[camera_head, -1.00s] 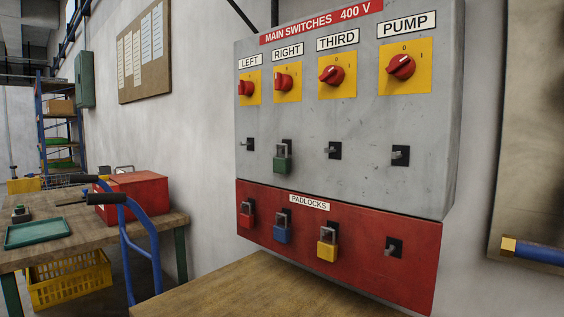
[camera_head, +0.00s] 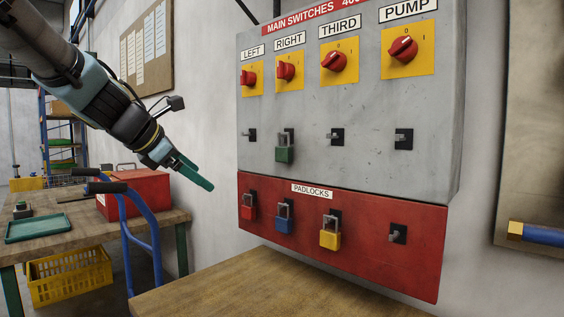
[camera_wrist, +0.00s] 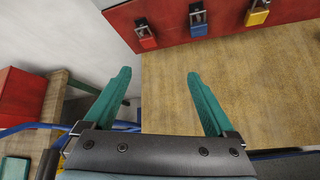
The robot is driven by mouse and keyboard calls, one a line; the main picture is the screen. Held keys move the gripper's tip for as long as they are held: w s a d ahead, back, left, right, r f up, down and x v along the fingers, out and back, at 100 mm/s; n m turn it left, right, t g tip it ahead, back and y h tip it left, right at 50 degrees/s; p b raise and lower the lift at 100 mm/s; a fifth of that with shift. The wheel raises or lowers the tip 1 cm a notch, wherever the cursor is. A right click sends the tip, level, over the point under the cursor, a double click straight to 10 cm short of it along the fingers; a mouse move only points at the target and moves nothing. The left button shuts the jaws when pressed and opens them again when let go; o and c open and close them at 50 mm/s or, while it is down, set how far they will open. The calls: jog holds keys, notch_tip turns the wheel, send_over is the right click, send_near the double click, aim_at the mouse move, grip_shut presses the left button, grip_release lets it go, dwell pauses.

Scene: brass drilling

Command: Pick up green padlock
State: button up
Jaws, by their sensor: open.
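The green padlock (camera_head: 284,153) hangs on a hook under the RIGHT switch, on the grey main-switch panel (camera_head: 380,110) in the head view. It is outside the wrist view. My gripper (camera_head: 205,184) is to the left of the panel and lower than the padlock, apart from it. In the wrist view my gripper (camera_wrist: 158,85) shows its two green fingers spread, with nothing between them.
Red, blue (camera_head: 284,221) and yellow (camera_head: 330,238) padlocks hang on the red PADLOCKS board below; its rightmost hook (camera_head: 397,234) is empty. A wooden tabletop (camera_head: 260,285) lies beneath the board. A blue-framed trolley (camera_head: 150,235) and a workbench (camera_head: 90,230) stand at left.

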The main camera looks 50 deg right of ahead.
aim_at(280, 147)
jog(key=s+d+r+n+g+h, duration=0.2)
jog(key=s+d+r+n+h, duration=0.1)
jog(key=s+d+r, duration=0.45)
jog(key=shift+d+r+p+x, duration=0.1)
jog(key=shift+r+p+x, duration=0.15)
jog(key=shift+x, duration=1.6)
jog(key=shift+d+r+p+x, duration=0.1)
jog(key=shift+r+p+x, duration=0.2)
jog(key=shift+x, duration=1.55)
jog(key=shift+d+r+p+x, duration=0.1)
jog(key=shift+r+p+x, duration=0.15)
jog(key=shift+x, duration=1.6)
jog(key=shift+w, duration=0.1)
grip_shut()
